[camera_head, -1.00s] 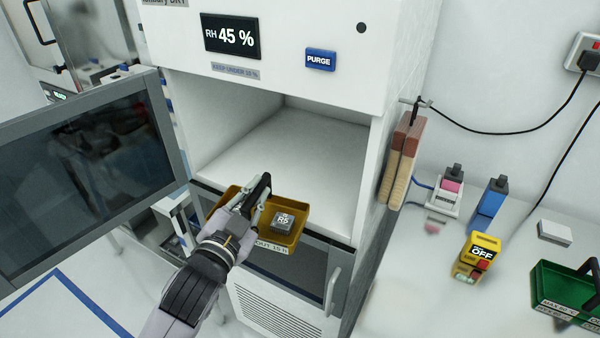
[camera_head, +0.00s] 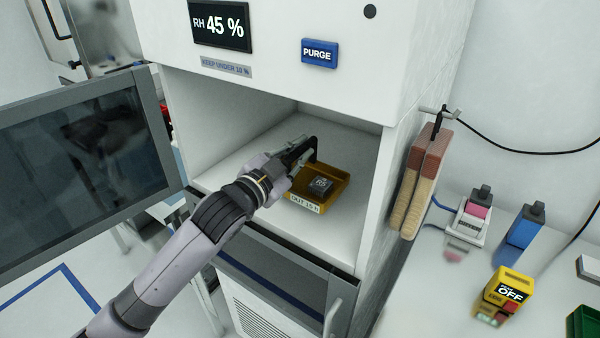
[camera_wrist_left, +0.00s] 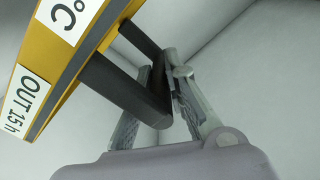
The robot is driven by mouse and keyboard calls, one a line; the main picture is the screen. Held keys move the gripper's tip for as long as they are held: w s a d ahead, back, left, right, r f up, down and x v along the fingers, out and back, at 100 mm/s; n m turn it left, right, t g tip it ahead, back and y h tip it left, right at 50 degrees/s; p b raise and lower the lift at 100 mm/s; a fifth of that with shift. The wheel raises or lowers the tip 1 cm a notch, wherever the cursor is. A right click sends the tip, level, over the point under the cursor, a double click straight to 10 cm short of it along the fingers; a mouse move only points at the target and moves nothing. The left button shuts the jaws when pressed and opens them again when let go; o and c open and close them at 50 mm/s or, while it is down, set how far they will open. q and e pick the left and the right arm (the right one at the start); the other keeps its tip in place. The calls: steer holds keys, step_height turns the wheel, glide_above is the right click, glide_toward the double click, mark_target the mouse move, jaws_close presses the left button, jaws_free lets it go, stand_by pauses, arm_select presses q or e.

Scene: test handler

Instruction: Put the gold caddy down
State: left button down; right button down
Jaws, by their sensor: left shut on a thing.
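The gold caddy (camera_head: 334,196) is inside the open white cabinet, just above or on its floor; I cannot tell which. It holds a dark block marked R5 (camera_head: 321,185), and its front label reads OUT 15 h. My left gripper (camera_head: 302,152) reaches in from the left and is shut on the caddy's black handle. In the left wrist view the fingers (camera_wrist_left: 165,100) close around the black handle bar (camera_wrist_left: 125,88), with the caddy's gold side (camera_wrist_left: 52,68) at the left. The caddy's left part is hidden behind the gripper. My right gripper is not in view.
The cabinet floor (camera_head: 340,232) has bare room around the caddy. The cabinet's glass door (camera_head: 85,160) stands open at the left. A yellow OFF device (camera_head: 510,287) stands on the right bench.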

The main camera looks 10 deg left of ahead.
mark_target(312, 158)
arm_select(q)
step_height(312, 158, down, 4)
steer(key=shift+f, duration=0.25)
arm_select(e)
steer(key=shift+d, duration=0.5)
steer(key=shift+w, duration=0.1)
arm_select(q)
steer(key=c, duration=2)
jaws_free()
steer(key=shift+f, duration=0.2)
steer(key=shift+c, duration=0.2)
steer(key=o, duration=0.5)
steer(key=shift+c, duration=0.2)
steer(key=shift+r, duration=0.1)
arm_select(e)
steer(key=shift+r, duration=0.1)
